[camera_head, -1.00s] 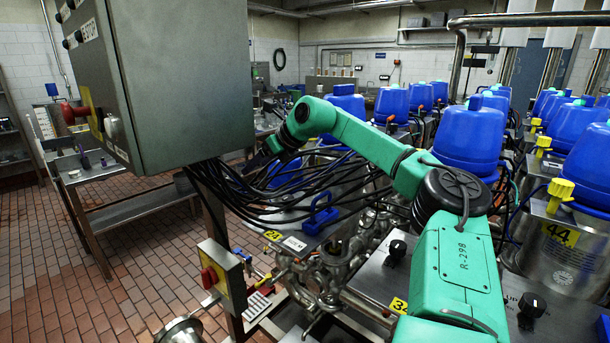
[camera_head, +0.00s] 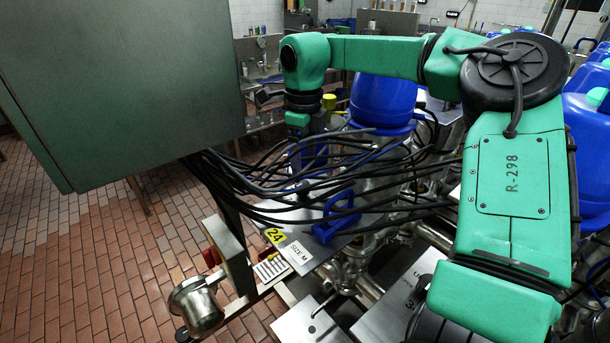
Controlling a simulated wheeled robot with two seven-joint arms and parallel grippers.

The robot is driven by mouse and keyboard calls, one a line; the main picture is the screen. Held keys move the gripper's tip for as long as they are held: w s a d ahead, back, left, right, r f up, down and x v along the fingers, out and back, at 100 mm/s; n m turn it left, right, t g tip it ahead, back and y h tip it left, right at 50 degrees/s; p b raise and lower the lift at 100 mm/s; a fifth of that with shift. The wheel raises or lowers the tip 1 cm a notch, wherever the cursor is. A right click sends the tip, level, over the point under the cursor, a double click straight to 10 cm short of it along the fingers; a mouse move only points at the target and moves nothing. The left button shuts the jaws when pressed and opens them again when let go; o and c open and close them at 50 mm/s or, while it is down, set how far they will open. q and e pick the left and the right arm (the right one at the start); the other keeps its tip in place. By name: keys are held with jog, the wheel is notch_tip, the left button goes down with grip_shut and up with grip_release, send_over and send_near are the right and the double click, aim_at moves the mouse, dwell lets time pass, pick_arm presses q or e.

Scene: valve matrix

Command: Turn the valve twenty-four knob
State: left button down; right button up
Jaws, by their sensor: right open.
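The yellow tag 24 (camera_head: 274,236) lies on a metal plate beside a white "SIZE M" label (camera_head: 299,252). A blue bracket-like part (camera_head: 335,217) stands on the same plate, partly behind black cables. I cannot make out the valve twenty-four knob; cables cover much of that area. My right gripper (camera_head: 301,122) hangs at the end of the green arm, above and behind the plate, apart from the tag. It is open, but its fingertips are hard to separate from the cables and blue parts. My left gripper is not in view.
A large grey-green cabinet (camera_head: 125,85) fills the upper left. A bundle of black cables (camera_head: 250,185) runs from it across to the valves. A blue-topped tank (camera_head: 383,101) stands behind. A steel pipe end (camera_head: 197,302) is at lower left. The tiled floor at left is clear.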

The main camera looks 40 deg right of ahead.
aim_at(304, 184)
jog(key=f, duration=0.3)
jog(key=f+p, duration=0.1)
jog(key=f, duration=0.1)
jog(key=shift+w+d+f, duration=0.1)
jog(key=shift+w+d, duration=0.25)
jog(key=shift+w, duration=0.05)
jog(key=shift+a+f, duration=0.15)
jog(key=shift+s+a, duration=0.15)
jog(key=shift+s, duration=0.1)
jog(key=shift+w, duration=0.1)
grip_shut()
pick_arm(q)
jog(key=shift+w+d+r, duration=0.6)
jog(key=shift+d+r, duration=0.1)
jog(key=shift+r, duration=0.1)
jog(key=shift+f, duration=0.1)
